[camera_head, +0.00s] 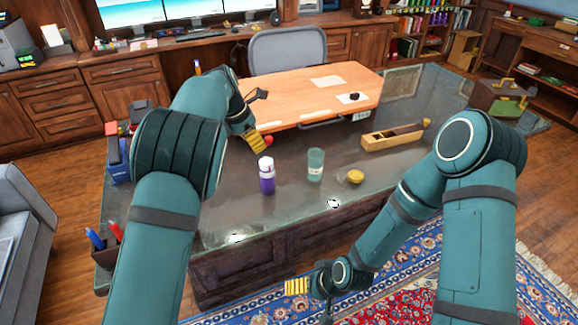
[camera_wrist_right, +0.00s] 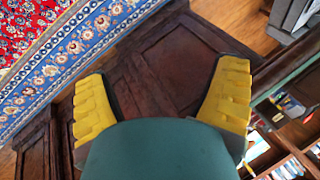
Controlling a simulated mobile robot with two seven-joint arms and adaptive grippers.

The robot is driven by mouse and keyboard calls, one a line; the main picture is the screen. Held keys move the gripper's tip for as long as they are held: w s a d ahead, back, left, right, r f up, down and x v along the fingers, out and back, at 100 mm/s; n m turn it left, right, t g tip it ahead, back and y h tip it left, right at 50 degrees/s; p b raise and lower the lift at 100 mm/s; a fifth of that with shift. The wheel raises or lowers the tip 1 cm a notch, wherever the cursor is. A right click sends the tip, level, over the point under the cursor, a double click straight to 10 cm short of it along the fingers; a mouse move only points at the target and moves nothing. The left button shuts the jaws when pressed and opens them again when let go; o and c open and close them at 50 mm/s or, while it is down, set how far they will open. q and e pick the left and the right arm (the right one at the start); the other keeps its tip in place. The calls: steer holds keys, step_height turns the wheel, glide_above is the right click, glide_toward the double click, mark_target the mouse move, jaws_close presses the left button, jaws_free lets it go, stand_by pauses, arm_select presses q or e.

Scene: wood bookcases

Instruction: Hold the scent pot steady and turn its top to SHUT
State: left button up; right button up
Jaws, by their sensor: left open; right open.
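A small upright container, purple below and white above (camera_head: 267,176), stands on the glassy desk top; I take it for the scent pot. Any SHUT marking is too small to read. My left gripper (camera_head: 262,120) is open and empty, above the desk and behind the container. My right gripper (camera_head: 308,298) is open, low in front of the desk and away from the container. In the right wrist view its yellow pads stand wide apart (camera_wrist_right: 163,88) with nothing between them.
A greenish glass (camera_head: 315,164) stands right of the container. A yellow round item (camera_head: 355,176) and a wooden box (camera_head: 392,138) are further right. A blue holder (camera_head: 119,160) is at the desk's left. Dark desk panels (camera_wrist_right: 165,60) face my right wrist.

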steer(key=w+a+r+n+t+y, duration=0.1)
steer(key=w+r+n+t+y, duration=0.15)
steer(key=w, duration=0.45)
steer(key=w+a+r+n+t+y, duration=0.1)
steer(key=w+r+n, duration=0.15)
steer(key=w, duration=0.35)
steer(key=n+t+y, duration=0.2)
steer(key=n+t, duration=0.1)
steer(key=n, duration=0.2)
glide_toward(273, 179)
steer(key=shift+g, duration=0.35)
steer(key=x, duration=1.2)
steer(key=shift+w, duration=0.3)
steer(key=shift+r, duration=0.1)
steer(key=c, duration=1.4)
